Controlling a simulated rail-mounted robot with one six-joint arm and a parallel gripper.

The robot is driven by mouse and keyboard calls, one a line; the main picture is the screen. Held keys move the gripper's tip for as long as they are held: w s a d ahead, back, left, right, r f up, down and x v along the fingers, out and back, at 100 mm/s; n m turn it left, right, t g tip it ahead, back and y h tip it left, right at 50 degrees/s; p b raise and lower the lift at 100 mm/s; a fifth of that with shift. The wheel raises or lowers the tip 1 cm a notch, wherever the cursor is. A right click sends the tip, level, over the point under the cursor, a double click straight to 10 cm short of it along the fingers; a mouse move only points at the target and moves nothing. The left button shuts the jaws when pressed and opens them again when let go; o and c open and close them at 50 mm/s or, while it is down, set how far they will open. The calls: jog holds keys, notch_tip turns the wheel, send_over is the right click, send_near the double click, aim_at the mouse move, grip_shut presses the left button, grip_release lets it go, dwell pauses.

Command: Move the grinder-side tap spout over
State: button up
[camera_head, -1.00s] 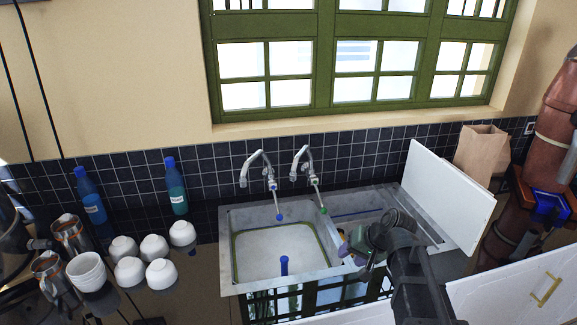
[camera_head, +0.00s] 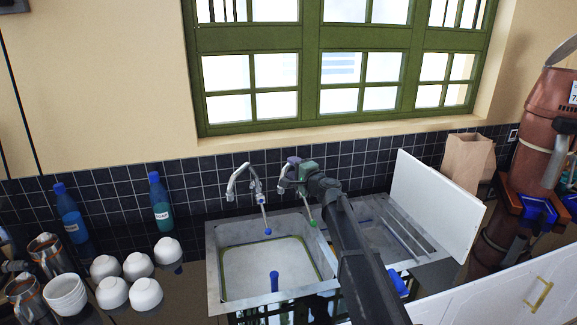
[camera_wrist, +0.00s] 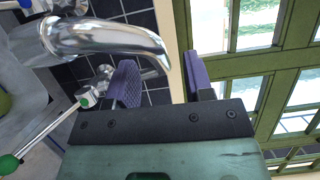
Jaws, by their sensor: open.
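The right tap, nearer the brown machine, has a chrome spout that bends over the sink; its green-tipped lever (camera_head: 313,223) shows below my gripper. My gripper (camera_head: 294,163) is open at the top of this tap and hides part of it. In the wrist view a large chrome spout (camera_wrist: 105,38) curves across the upper left. Its bend reaches toward the gap between my purple finger pads (camera_wrist: 162,82); I cannot tell whether they touch it. The green lever tip (camera_wrist: 8,164) is at lower left. The left tap (camera_head: 240,178), with a blue-tipped lever, stands apart.
The sink basin (camera_head: 213,262) lies below the taps, with a blue-topped item (camera_head: 274,280) in it. White bowls (camera_head: 113,292) and two bottles (camera_head: 160,203) stand left. A white board (camera_head: 432,200), a paper bag (camera_head: 467,160) and the brown machine (camera_head: 548,110) are right.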

aim_at(288, 164)
jog(key=x, duration=0.3)
grip_shut()
jog(key=shift+s, duration=0.1)
